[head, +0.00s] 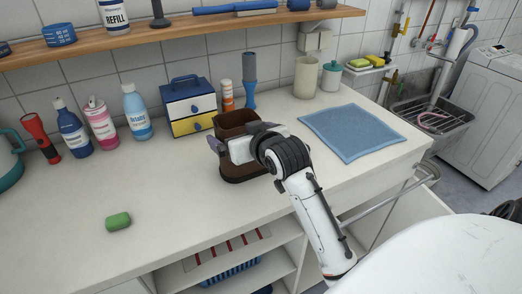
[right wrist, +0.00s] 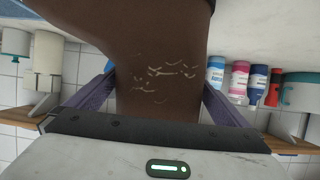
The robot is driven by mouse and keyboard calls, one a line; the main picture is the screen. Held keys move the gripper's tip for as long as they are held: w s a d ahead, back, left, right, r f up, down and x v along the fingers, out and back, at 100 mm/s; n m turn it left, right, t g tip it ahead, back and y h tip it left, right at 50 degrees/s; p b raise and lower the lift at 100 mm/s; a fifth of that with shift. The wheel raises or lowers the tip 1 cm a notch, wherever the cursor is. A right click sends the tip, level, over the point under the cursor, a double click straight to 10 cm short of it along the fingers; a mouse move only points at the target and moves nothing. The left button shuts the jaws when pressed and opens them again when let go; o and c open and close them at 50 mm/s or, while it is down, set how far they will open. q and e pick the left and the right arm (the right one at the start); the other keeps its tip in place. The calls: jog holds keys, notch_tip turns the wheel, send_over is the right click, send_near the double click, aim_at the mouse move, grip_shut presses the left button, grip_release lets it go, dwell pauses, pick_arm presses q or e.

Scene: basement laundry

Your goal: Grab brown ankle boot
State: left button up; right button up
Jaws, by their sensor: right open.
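The brown ankle boot (head: 236,120) stands upright on the white counter (head: 165,200), in front of a small drawer box. My right gripper (head: 238,137) is at the boot, its two fingers on either side of the shaft. In the right wrist view the boot (right wrist: 160,60) fills the space between the open fingers (right wrist: 157,88), with pale scuff lines on its brown surface. Whether the fingers touch it is hard to tell. The gripper and arm hide part of the boot in the head view. My left gripper is not in view.
The blue and yellow drawer box (head: 190,105) stands behind the boot. A blue cloth (head: 352,132) lies to the right, and a green soap bar (head: 118,221) at front left. Several bottles (head: 136,112) line the back left. A wooden shelf (head: 180,35) hangs above.

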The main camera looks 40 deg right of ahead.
jog(key=shift+w+f, duration=0.1)
jog(key=shift+w, duration=0.1)
jog(key=c, duration=1.8)
